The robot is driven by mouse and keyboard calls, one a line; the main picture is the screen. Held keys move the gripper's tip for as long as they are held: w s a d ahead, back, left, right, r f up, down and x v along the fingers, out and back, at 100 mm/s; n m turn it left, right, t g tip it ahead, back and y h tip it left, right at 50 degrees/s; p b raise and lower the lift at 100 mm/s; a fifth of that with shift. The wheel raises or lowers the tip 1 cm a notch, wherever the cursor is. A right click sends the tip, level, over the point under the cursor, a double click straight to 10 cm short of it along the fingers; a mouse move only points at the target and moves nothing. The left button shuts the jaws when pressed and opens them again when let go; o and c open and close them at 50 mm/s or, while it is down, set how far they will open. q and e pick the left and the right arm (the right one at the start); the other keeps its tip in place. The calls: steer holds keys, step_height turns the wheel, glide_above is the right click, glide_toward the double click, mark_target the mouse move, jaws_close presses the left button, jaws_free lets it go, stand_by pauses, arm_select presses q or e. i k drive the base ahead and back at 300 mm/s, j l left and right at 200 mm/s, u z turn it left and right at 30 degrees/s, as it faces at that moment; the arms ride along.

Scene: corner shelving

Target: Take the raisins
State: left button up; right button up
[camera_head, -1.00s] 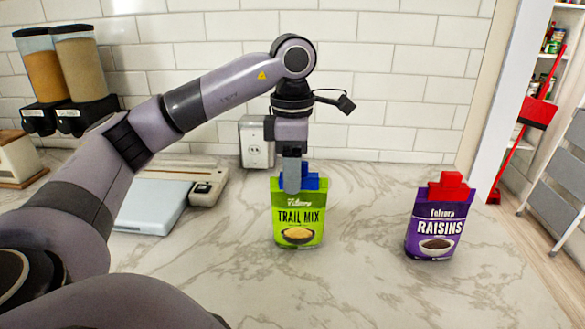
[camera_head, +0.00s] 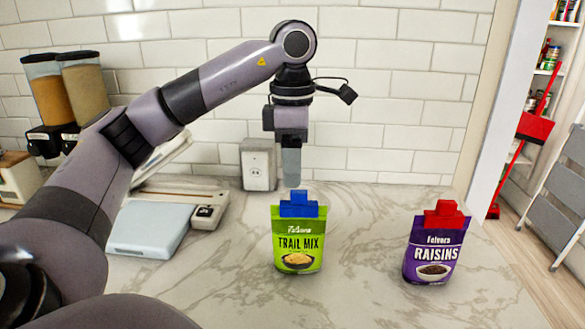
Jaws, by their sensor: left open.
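The purple raisins bag (camera_head: 431,252) stands upright on the marble counter at the right, with a red clip (camera_head: 446,214) on its top. The green trail mix bag (camera_head: 298,243) stands left of it, with a blue clip (camera_head: 299,204) on its top. My left gripper (camera_head: 291,180) is above and just behind the trail mix bag, pointing down, open and empty. It is apart from the blue clip and well to the left of the raisins. My right gripper is not in view.
A pale blue-topped appliance (camera_head: 150,228) lies on the counter at the left, with two grain dispensers (camera_head: 88,82) behind. The counter (camera_head: 365,245) between the two bags is clear.

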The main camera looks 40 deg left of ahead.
mark_target(430, 257)
steer(key=k, duration=1)
